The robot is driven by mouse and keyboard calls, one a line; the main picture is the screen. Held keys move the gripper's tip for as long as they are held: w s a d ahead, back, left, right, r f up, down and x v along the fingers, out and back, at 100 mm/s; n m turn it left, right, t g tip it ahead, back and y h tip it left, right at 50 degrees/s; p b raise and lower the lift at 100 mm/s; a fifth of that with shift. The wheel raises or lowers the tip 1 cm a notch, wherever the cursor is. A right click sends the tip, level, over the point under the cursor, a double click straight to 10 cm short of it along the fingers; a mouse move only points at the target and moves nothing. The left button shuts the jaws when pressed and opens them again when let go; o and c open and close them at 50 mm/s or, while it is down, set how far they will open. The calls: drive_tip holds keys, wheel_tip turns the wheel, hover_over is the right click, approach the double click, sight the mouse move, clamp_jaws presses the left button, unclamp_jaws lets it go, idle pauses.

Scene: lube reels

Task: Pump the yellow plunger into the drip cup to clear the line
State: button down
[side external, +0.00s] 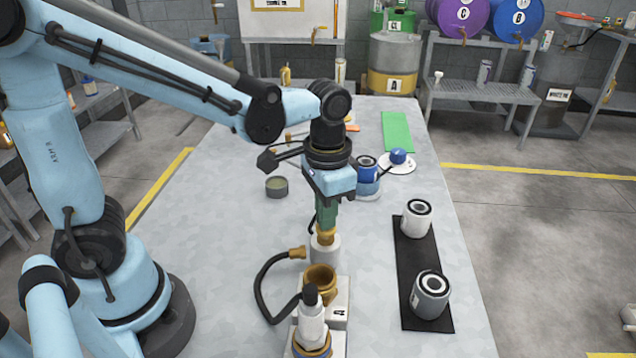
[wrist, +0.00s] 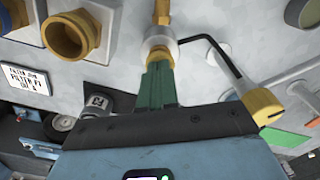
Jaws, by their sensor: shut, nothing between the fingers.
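My gripper (side external: 327,230) points straight down with its green fingers shut and empty. It stands over a pale upright cylinder (side external: 325,249) with a brass-yellow top (side external: 326,237), which I take for the plunger. In the wrist view the fingertips (wrist: 158,58) meet a yellow ring and pale collar (wrist: 158,38); I cannot tell whether they touch. A black bent tube (wrist: 213,48) runs from beside the collar toward a yellow-ended part (wrist: 262,106). A small grey cup (side external: 277,188) with olive contents, likely the drip cup, sits on the table behind and left of my gripper.
A brass socket (side external: 320,278) stands in front of the pale cylinder, near a black hose (side external: 262,288). Two filters (side external: 417,218) (side external: 430,294) stand on a black mat (side external: 412,265) at right. A blue-banded can (side external: 368,180) stands close behind my gripper. The table's left side is mostly clear.

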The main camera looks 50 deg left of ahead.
drive_tip(key=shift+r, duration=0.1)
wheel_tip(320, 180, up, 7)
drive_tip(key=shift+r, duration=0.15)
idle(0.8)
idle(0.7)
drive_tip(key=s+a+f+n+t, duration=0.2)
drive_tip(key=a+n+t, duration=0.1)
drive_tip(key=a+t, duration=0.3)
drive_tip(key=shift+s+a+f+t, duration=0.3)
drive_tip(key=shift+a+t, duration=0.05)
drive_tip(key=shift+t, duration=0.25)
idle(0.6)
